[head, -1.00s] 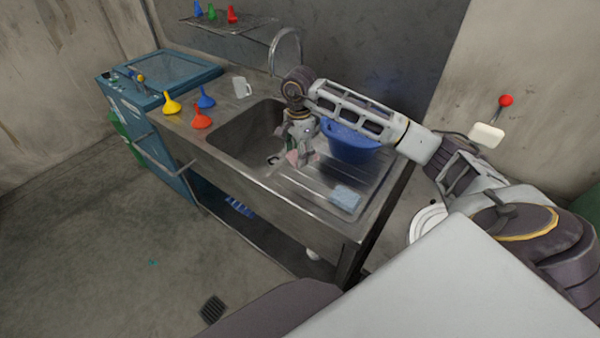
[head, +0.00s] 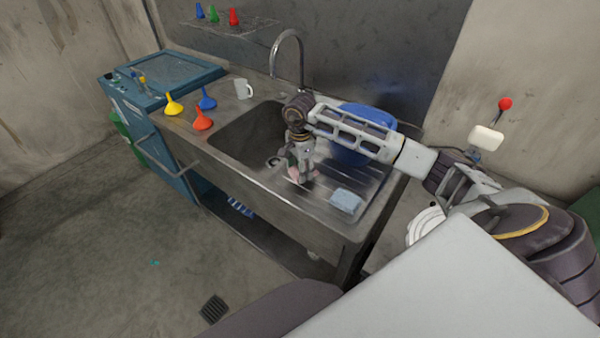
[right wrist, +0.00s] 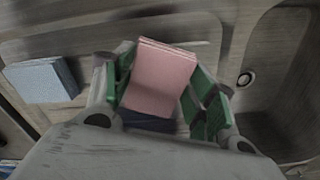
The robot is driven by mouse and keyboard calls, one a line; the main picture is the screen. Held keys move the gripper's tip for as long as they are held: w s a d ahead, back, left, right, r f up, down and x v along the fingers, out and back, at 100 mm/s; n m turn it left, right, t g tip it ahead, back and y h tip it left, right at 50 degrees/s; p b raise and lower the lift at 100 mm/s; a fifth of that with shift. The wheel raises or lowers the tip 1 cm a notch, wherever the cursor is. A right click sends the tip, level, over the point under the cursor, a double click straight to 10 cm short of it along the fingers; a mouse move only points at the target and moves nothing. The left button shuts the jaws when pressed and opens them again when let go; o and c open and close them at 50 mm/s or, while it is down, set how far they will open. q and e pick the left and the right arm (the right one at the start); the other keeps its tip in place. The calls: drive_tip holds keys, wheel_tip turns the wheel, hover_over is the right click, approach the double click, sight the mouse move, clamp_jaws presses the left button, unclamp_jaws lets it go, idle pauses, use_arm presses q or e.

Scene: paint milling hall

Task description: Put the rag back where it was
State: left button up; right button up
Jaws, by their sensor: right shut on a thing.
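My right gripper (head: 301,174) is shut on a pink folded rag (right wrist: 160,80), which sits between the green finger pads in the right wrist view. In the head view only a small part of the pink rag (head: 293,173) shows beside the fingers. The gripper points down over the ridged steel drainboard (head: 322,182), at its edge with the sink basin (head: 240,135). I cannot tell whether the rag touches the steel. My left gripper is not in view.
A light blue folded cloth (head: 346,201) lies on the drainboard's near right part. A blue tub (head: 372,118) stands behind my right forearm. Funnels (head: 203,122) and a white mug (head: 243,89) stand left of the basin. The tap (head: 287,50) rises behind it.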

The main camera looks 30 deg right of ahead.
wheel_tip(320, 180, down, 2)
drive_tip(key=shift+f, duration=0.1)
drive_tip(key=shift+f, duration=0.15)
drive_tip(key=o, duration=0.9)
drive_tip(key=shift+o, duration=0.2)
drive_tip(key=shift+r, duration=0.2)
wheel_tip(320, 180, up, 11)
drive_tip(key=shift+r+b, duration=0.1)
drive_tip(key=shift+b, duration=0.7)
drive_tip(key=shift+r, duration=0.4)
